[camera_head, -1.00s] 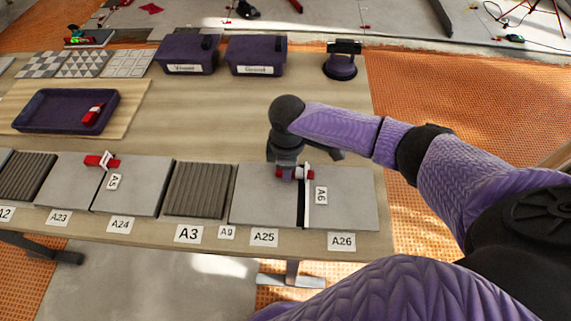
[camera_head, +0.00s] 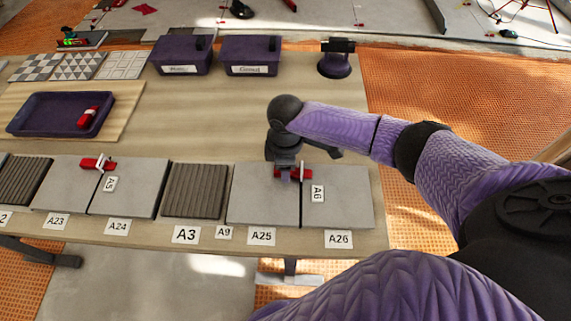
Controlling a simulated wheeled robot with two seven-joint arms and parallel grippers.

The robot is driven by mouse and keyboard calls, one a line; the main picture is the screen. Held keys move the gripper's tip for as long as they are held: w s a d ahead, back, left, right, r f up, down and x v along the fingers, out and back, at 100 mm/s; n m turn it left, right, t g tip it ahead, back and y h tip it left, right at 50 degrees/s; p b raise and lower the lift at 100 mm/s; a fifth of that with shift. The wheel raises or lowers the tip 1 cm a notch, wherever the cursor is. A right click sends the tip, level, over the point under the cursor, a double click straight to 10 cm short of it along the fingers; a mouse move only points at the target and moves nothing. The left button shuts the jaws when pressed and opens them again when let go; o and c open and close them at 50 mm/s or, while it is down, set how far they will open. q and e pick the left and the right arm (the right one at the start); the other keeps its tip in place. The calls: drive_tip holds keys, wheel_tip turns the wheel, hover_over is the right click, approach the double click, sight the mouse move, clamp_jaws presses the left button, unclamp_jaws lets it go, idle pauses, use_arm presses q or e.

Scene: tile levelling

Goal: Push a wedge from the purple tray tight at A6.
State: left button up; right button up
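The joint marked A6 (camera_head: 317,193) lies between two grey tiles, the left one (camera_head: 262,200) above label A25 and the right one (camera_head: 345,205) above label A26. A red wedge (camera_head: 302,173) lies across this joint at its far part. My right gripper (camera_head: 286,176) points down over it, and red shows on both sides of the fingertip. It looks shut on this wedge, though the fingers partly hide it. Any clip at the joint is mostly hidden. The purple tray (camera_head: 40,128) at the left holds another red wedge (camera_head: 88,117). My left gripper is not in view.
At A5 (camera_head: 110,184) a red wedge (camera_head: 95,163) sits at a white clip. Ribbed dark tiles (camera_head: 194,190) lie between the grey ones. Two purple boxes (camera_head: 182,58) (camera_head: 250,57) and a purple suction-cup tool (camera_head: 335,62) stand at the back. The table's middle is clear.

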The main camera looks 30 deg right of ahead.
drive_tip(key=shift+o, duration=1.2)
use_arm(q)
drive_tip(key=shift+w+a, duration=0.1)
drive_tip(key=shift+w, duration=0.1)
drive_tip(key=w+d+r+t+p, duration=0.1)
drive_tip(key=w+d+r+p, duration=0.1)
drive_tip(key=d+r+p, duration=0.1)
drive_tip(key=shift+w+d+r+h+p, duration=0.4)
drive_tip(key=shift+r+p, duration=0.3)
drive_tip(key=shift+p, duration=0.15)
use_arm(e)
wheel_tip(320, 180, up, 10)
